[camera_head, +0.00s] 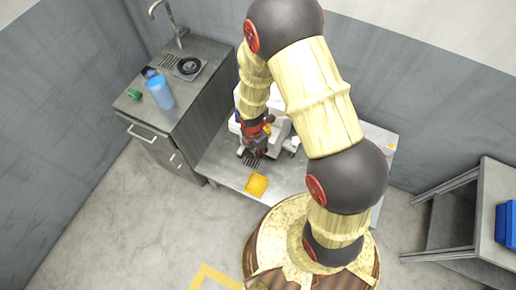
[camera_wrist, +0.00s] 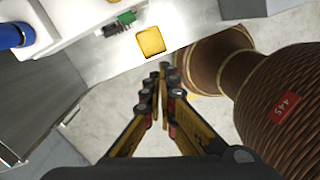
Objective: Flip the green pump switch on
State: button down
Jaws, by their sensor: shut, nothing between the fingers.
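In the wrist view, a small green part (camera_wrist: 126,18) beside a dark part sits at the front edge of a white machine (camera_wrist: 85,18); it looks like a switch, but its position is too small to tell. The white machine also shows in the head view (camera_head: 281,133), partly hidden behind my arm, and the green part cannot be made out there. My gripper (camera_wrist: 160,70) is shut and empty, its fingertips close together. In the wrist view it is apart from the green part, which lies up and to the left. In the head view my gripper (camera_head: 257,153) is in front of the machine.
A yellow square (camera_head: 256,184) lies on the metal table (camera_head: 228,172) near its front edge. At left, a sink counter (camera_head: 195,112) holds a blue cup (camera_head: 161,93) and a green item (camera_head: 133,94). A blue bin (camera_head: 508,226) stands on a right-hand table.

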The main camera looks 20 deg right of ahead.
jog(key=shift+w+a+r+n+t, duration=0.1)
jog(key=shift+w+a+n+t, duration=0.1)
jog(key=shift+w+n, duration=0.6)
jog(key=shift+w+a+n+t, duration=0.2)
jog(key=shift+w+n, duration=0.1)
jog(key=shift+n, duration=0.9)
jog(key=w+d+f+b, duration=0.3)
jog(key=f+b, duration=0.1)
jog(key=f, duration=0.6)
jog(key=shift+d+f, duration=0.2)
jog(key=shift+f, duration=0.15)
jog(key=shift+w, duration=0.15)
jog(key=b, duration=0.4)
jog(key=shift+w+f, duration=0.1)
jog(key=shift+f, duration=0.2)
